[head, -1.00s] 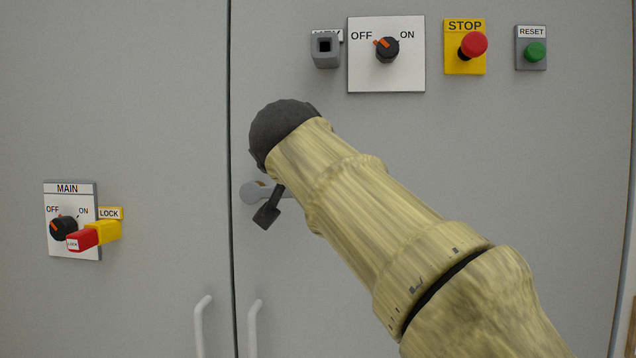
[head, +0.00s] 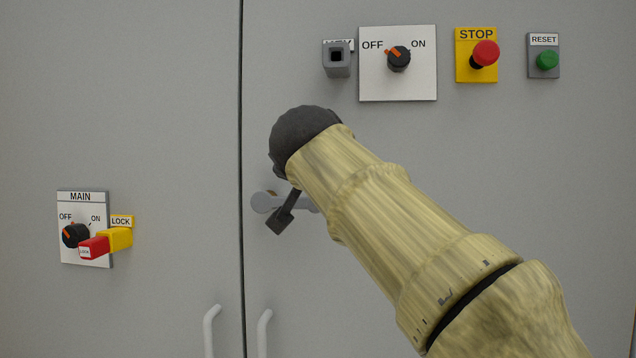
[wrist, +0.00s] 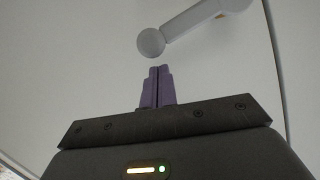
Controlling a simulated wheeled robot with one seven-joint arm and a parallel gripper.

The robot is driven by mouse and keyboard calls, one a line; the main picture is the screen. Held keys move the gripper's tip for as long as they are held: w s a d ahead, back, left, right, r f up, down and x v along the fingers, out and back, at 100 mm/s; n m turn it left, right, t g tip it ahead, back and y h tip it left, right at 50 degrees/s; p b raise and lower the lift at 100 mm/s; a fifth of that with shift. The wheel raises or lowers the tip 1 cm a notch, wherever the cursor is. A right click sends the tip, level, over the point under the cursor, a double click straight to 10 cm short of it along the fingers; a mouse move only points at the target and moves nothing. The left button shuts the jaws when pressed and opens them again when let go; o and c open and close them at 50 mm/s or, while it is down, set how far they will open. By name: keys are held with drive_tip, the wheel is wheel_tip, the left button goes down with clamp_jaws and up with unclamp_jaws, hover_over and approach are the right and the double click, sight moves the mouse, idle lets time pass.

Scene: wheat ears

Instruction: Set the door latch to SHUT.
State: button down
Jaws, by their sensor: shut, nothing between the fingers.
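The door latch (head: 263,203) is a light grey lever on the right-hand door, close to the seam. In the head view it lies about level, and my arm hides its right part. In the wrist view the lever (wrist: 190,20) slants from the top edge down to a round knob (wrist: 150,43), with a small orange patch near the top. My gripper (wrist: 158,70) has its purple fingers shut and empty. In the picture the tips are just below the knob; I cannot tell whether they touch it. No SHUT marking is readable.
Above are a grey socket (head: 337,62), an OFF/ON switch (head: 399,60), a red STOP button (head: 485,54) and a green RESET button (head: 547,61). A MAIN switch (head: 76,236) with a red and yellow lock is on the left door. Two handles (head: 210,330) flank the seam below.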

drive_tip(key=r+v, duration=0.2)
drive_tip(key=v, duration=0.9)
drive_tip(key=shift+w+d+r+p, duration=0.25)
drive_tip(key=shift+w+d+p, duration=0.05)
drive_tip(key=shift+d+p, duration=0.15)
drive_tip(key=shift+a, duration=0.1)
